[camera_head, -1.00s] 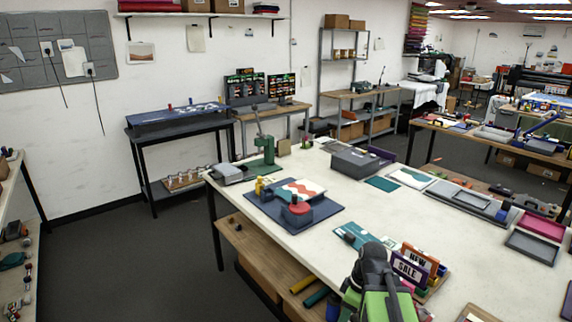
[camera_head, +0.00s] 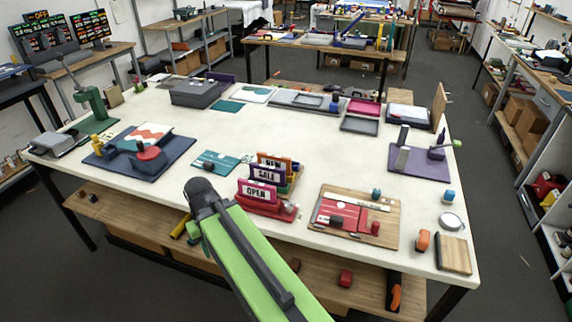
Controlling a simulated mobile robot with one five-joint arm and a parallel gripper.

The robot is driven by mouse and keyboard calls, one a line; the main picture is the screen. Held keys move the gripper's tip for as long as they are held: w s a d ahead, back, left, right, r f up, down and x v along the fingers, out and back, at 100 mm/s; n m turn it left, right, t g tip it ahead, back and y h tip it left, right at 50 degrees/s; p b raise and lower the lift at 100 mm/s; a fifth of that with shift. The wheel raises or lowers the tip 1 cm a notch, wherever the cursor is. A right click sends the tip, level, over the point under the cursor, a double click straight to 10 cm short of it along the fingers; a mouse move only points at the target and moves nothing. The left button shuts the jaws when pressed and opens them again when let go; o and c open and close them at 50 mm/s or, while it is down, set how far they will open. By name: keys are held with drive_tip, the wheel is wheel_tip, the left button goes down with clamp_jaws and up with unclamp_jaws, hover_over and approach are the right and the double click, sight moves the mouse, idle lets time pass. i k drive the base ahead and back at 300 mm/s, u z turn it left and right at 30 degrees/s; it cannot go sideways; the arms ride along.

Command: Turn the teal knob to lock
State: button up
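A small teal knob (camera_head: 376,193) stands at the upper right of a wooden board (camera_head: 391,238) near the table's front edge. A red plate (camera_head: 350,214) with white labels lies on that board, and a small red knob (camera_head: 375,228) stands at its lower right. The markings by the teal knob are too small to read. My green and dark grey arm reaches up from the bottom of the view, left of the board and apart from it. My gripper does not show, so its state is hidden.
A purple mat (camera_head: 420,163) with a clamp-like device lies behind the board. The table's middle is clear.

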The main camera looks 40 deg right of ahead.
sight(377, 192)
drive_tip(key=z, duration=0.05)
drive_tip(key=k, duration=1.05)
drive_tip(key=u, duration=0.9)
drive_tip(key=i, duration=0.85)
drive_tip(key=z, duration=2.75)
drive_tip(key=i, duration=0.45)
drive_tip(key=u, duration=0.2)
